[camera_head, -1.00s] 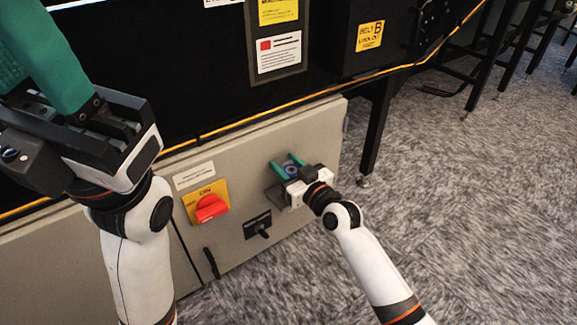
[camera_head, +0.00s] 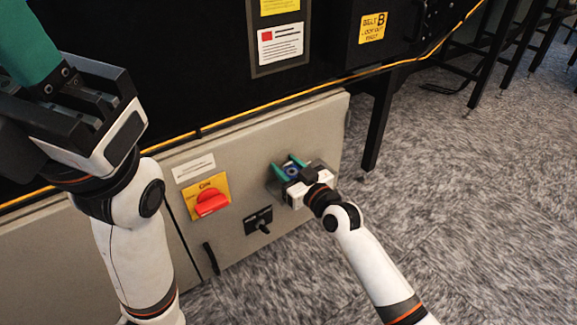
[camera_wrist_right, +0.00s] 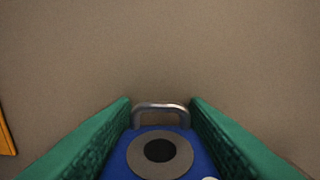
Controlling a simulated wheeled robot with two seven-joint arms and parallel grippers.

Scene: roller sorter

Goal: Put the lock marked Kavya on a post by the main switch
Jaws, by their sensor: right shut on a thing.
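My right gripper (camera_head: 288,168) is shut on a blue lock (camera_head: 292,172) in front of the grey cabinet door. In the right wrist view the lock (camera_wrist_right: 201,165) sits between the green fingers (camera_wrist_right: 160,125), with a grey disc with a dark centre on its face and its metal shackle (camera_wrist_right: 160,108) toward the cabinet. No name is readable on it. The main switch (camera_head: 211,203), a red handle on a yellow plate, is to the left of the lock. No post can be made out by it. My left gripper (camera_head: 35,50) is at upper left, its fingertips cut off by the frame.
A small black switch (camera_head: 258,221) is between the main switch and my right gripper, slightly lower. A black door handle (camera_head: 211,259) is below. A yellow-orange cable (camera_head: 235,123) runs along the cabinet's top. Open carpet (camera_head: 470,230) lies at the right.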

